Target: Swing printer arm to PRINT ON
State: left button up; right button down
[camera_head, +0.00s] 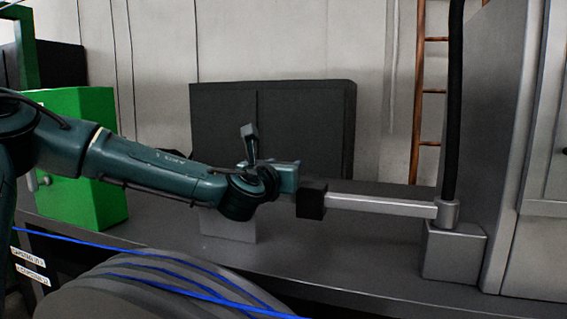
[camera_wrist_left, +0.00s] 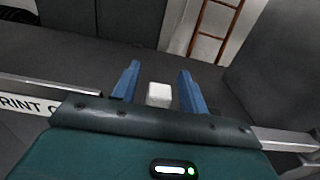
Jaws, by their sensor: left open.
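The printer arm (camera_head: 380,205) is a pale grey horizontal bar. It runs from an upright round pivot (camera_head: 446,214) on a grey block at the right to a black block (camera_head: 311,199) at its left end. My left gripper (camera_head: 292,178) is just behind or beside that black block in the head view; its fingertips are not clear there. In the left wrist view, the gripper's two blue fingers (camera_wrist_left: 157,88) are apart, with a small white block (camera_wrist_left: 159,94) seen between them. I cannot tell whether they touch it. A label reading "PRINT O" (camera_wrist_left: 28,104) is partly hidden by the gripper body. My right gripper is not in view.
Blue cable (camera_head: 190,286) crosses a grey rounded drum at the lower left. A green box (camera_head: 85,150) stands behind my left arm. A dark panel (camera_head: 270,110) stands at the back. A black hose (camera_head: 453,100) rises above the pivot. The grey bench (camera_head: 330,250) front is clear.

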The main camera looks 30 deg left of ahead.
pick_arm(q)
jog(key=shift+w, duration=0.3)
jog(key=shift+c, duration=0.4)
grip_shut()
